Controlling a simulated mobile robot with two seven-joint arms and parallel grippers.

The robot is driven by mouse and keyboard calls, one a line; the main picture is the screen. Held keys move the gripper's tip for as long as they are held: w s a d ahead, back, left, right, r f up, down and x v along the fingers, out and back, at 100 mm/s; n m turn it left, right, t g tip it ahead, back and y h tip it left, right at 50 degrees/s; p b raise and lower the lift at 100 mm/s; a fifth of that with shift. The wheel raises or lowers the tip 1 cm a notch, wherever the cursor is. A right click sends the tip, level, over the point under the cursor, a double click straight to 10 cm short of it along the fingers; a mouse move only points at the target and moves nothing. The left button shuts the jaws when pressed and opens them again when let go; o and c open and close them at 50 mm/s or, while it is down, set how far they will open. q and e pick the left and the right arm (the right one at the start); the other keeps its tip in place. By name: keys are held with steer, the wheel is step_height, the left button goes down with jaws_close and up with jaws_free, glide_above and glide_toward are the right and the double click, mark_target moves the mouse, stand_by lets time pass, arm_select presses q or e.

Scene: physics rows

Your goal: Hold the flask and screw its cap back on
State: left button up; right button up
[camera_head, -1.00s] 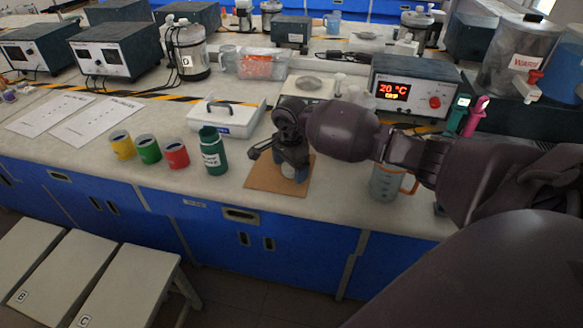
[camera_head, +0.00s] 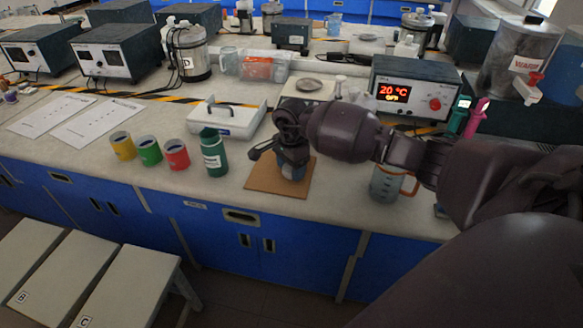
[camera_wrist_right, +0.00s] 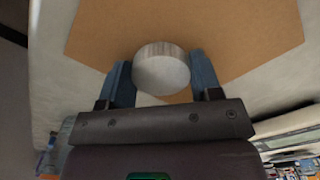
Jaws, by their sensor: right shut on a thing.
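My right gripper (camera_head: 292,165) points down over the brown mat (camera_head: 258,185) on the bench, in the head view. In the right wrist view its two blue fingers (camera_wrist_right: 161,76) are closed on the sides of a pale round piece with a ribbed edge (camera_wrist_right: 161,68), seen from above. This looks like the cap. I cannot tell whether it sits on a flask, because the gripper hides what is below it. The brown mat also shows in the wrist view (camera_wrist_right: 245,35). My left gripper is not in view.
A green labelled bottle (camera_head: 214,152) and red (camera_head: 176,154), green (camera_head: 149,150) and yellow (camera_head: 122,145) cups stand left of the mat. A jug with an orange handle (camera_head: 386,184) stands right, under my arm.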

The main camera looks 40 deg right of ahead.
steer(key=shift+r, duration=0.45)
step_height(320, 180, up, 7)
steer(key=shift+r+p, duration=0.15)
steer(key=shift+p, duration=0.3)
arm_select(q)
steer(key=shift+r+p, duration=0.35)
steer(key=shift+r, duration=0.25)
arm_select(e)
step_height(320, 180, up, 12)
steer(key=shift+f, duration=0.2)
